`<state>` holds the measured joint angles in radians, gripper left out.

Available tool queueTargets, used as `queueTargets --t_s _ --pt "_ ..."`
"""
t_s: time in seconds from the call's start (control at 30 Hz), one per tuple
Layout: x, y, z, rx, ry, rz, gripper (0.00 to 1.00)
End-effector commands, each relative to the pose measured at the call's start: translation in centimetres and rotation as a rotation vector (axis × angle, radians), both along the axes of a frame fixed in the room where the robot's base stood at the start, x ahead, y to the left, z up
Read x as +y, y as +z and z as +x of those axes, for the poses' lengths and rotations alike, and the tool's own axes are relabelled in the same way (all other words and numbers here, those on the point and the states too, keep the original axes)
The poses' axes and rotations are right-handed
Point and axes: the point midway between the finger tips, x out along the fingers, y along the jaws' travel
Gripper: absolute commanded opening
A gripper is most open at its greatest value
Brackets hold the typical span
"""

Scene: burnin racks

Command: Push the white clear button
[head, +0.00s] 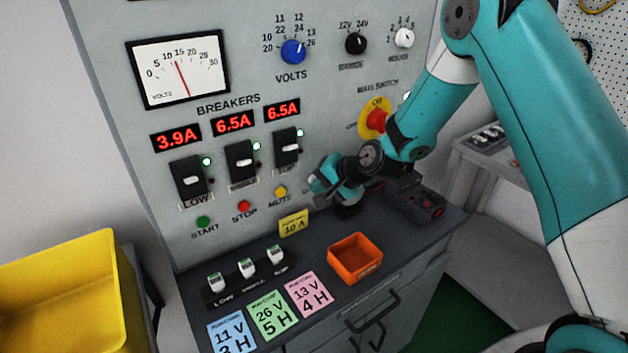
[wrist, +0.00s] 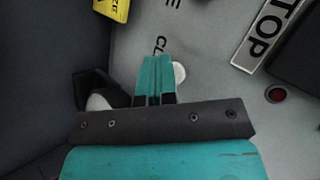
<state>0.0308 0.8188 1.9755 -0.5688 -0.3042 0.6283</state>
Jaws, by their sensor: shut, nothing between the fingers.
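The white clear button (wrist: 180,73) shows in the wrist view as a small white disc on the grey panel, partly hidden by my fingers. The letters "CL" show just above the fingertips. My gripper (wrist: 156,62) is shut and empty, its teal fingers together, their tips just left of the button in the picture. Whether they touch the panel or the button I cannot tell. In the head view my gripper (head: 316,188) is at the lower panel, right of the yellow mute button (head: 280,192); the clear button is hidden there.
Red stop (head: 244,206) and green start (head: 203,223) buttons sit left of mute. Breakers are above them, and a red main switch (head: 376,120) is above right. An orange bin (head: 369,268), a yellow 10 A tag (head: 294,223) and coloured cards lie on the dark shelf below.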

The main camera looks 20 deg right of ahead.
Motion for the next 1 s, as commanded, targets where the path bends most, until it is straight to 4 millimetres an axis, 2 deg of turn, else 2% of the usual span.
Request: queueTargets --t_s 0.47,1.0 --pt "0.1 0.0 0.2 -0.002 0.000 0.000 0.00" --pt "-0.5 0.0 -1.4 -0.001 0.000 -0.001 0.00"
